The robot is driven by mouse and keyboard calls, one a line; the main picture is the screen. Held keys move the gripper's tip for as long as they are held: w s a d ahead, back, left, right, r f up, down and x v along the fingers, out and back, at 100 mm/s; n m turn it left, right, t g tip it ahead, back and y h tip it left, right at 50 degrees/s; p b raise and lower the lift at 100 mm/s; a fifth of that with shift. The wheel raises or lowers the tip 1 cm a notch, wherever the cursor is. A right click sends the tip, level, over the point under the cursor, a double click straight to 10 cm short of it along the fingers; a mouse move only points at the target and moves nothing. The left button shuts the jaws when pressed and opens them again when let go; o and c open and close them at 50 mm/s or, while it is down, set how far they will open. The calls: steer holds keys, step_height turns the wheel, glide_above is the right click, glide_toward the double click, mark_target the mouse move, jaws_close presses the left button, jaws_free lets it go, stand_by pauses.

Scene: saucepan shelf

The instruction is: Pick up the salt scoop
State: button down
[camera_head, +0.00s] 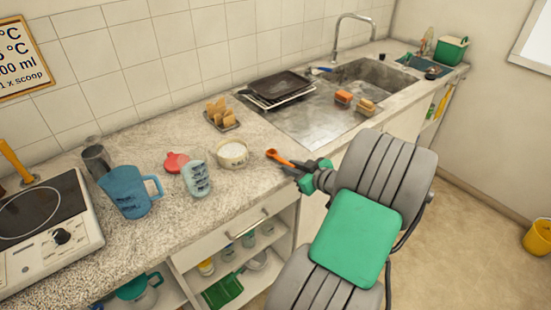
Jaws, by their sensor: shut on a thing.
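The salt scoop (279,157) is small and orange, with its bowl end at the left and its handle running right into my gripper. My gripper (298,168) is shut on the scoop's handle, at the front edge of the counter. The scoop points left toward a white bowl (232,153) of pale contents, and it is apart from that bowl. The jaws are small in this view, and the handle's far end is hidden by them. I cannot tell whether the scoop is clear of the counter or touching it.
A blue jug (128,194), a clear measuring cup (196,178) and a red lid-like thing (176,162) stand left of the bowl. A hob (45,225) is far left. The sink (375,80) lies behind at right. Open shelves are below the counter (215,205).

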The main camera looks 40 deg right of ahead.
steer(key=shift+r, duration=0.3)
step_height(320, 180, up, 3)
steer(key=shift+f+b, duration=0.15)
steer(key=shift+b, duration=0.3)
steer(key=s+a+r, duration=0.6)
steer(key=a+r, duration=0.3)
steer(key=a, duration=0.3)
steer(key=shift+a+r+b, duration=0.35)
steer(key=c, duration=1.9)
jaws_free()
steer(key=shift+c, duration=0.2)
jaws_close()
